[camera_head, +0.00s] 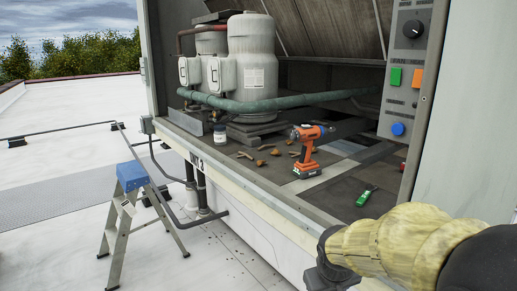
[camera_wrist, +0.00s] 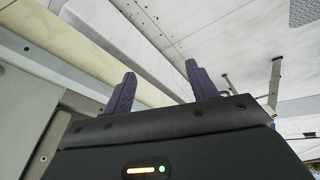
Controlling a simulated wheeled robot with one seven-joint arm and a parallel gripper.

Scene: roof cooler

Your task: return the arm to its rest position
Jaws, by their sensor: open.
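My arm, in a yellow padded cover, reaches in from the lower right of the head view. Its dark end, my gripper (camera_head: 328,268), is in front of the cooler cabinet's front sill, and its fingers cannot be made out there. In the wrist view my gripper (camera_wrist: 160,72) shows two dark purple fingers standing well apart with nothing between them. Past them are the pale sill (camera_wrist: 68,38) and the white roof.
The open cabinet holds an orange drill (camera_head: 308,152), a green tool (camera_head: 367,196), a white jar (camera_head: 219,134) and grey tanks (camera_head: 252,62). A control panel (camera_head: 408,70) is at right. A blue-topped stepladder (camera_head: 132,176) stands at left. The roof beyond is mostly clear.

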